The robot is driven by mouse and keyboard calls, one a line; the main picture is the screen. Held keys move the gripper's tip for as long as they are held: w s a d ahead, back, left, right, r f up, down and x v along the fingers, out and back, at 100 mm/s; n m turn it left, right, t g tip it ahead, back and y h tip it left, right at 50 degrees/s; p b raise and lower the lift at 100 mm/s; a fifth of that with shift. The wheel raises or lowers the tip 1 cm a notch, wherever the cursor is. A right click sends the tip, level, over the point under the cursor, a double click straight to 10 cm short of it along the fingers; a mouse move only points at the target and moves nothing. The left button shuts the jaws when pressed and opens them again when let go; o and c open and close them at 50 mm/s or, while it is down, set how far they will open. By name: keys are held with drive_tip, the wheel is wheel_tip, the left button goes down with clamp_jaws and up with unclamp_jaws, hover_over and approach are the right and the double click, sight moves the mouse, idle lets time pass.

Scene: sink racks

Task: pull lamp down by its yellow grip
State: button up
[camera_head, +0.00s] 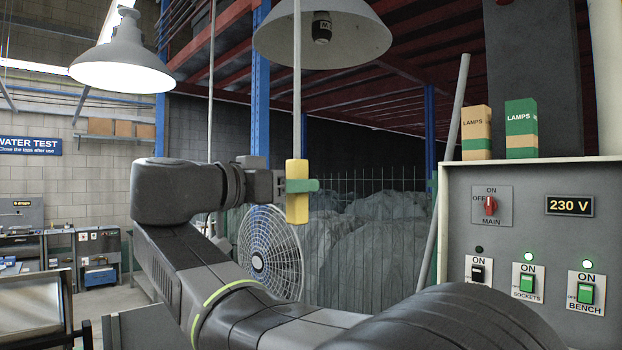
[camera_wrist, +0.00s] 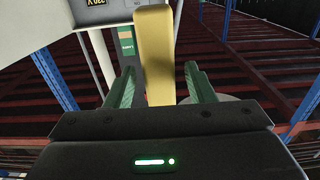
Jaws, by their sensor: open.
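The yellow grip (camera_head: 297,178) hangs upright on a thin pale cord or rod below a lamp shade. The lamp (camera_head: 322,45) has a wide grey shade and a dark, unlit bulb. In the wrist view the yellow grip (camera_wrist: 154,55) stands between the two green fingers of my gripper (camera_wrist: 158,85), with a gap on each side. My gripper is open. The far finger is mostly hidden behind the grip in the head view.
A control panel (camera_head: 530,183) with switches stands at the right, with two lamp boxes (camera_head: 521,128) on top. A lit lamp (camera_head: 123,60) hangs at upper left. A white fan (camera_head: 270,254) and a wire fence (camera_head: 360,240) stand behind the grip.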

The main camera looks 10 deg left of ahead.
drive_tip(key=shift+p+x, duration=0.35)
drive_tip(key=shift+x, duration=1.25)
drive_tip(key=shift+c, duration=0.2)
clamp_jaws()
